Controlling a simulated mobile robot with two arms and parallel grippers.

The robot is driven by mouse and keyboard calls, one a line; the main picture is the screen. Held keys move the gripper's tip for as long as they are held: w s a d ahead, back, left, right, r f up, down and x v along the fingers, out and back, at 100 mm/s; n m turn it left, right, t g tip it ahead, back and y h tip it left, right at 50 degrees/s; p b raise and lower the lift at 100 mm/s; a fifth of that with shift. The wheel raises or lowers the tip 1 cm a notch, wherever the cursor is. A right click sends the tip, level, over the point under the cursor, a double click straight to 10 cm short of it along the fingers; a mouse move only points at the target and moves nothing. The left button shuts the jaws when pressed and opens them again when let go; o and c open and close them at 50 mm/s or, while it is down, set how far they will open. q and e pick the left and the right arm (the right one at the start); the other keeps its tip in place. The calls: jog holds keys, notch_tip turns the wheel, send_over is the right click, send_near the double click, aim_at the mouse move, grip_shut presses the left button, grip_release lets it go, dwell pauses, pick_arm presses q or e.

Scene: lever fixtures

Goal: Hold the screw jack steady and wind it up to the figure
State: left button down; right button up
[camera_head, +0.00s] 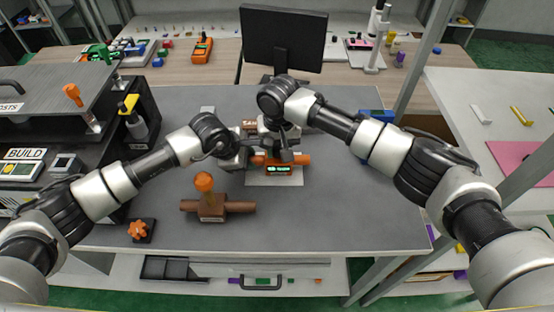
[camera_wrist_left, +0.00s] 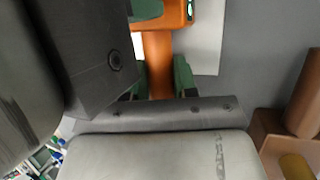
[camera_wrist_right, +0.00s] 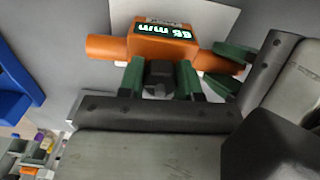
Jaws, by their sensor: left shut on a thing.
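The orange screw jack (camera_head: 279,170) stands on a white plate (camera_head: 275,182) near the table's middle. Its lit display also shows in the right wrist view (camera_wrist_right: 165,34); it gives a figure in mm, with digits hard to read surely. My left gripper (camera_head: 254,160) is shut on the jack's left orange bar (camera_wrist_left: 157,62). My right gripper (camera_wrist_right: 160,80) has a finger on each side of a dark knob (camera_wrist_right: 158,72) at the jack. Whether these fingers press on the knob is unclear. The right gripper (camera_head: 284,152) hides part of the jack in the head view.
A brown fixture (camera_head: 212,208) with an orange ball handle stands at front left. An orange star knob (camera_head: 140,229) on a black base is beside it. A monitor (camera_head: 284,40) stands behind, a blue bin (camera_head: 378,128) behind my right forearm. The front right tabletop is clear.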

jog(key=o, duration=0.4)
jog(key=shift+r, duration=2.5)
notch_tip(320, 180, up, 12)
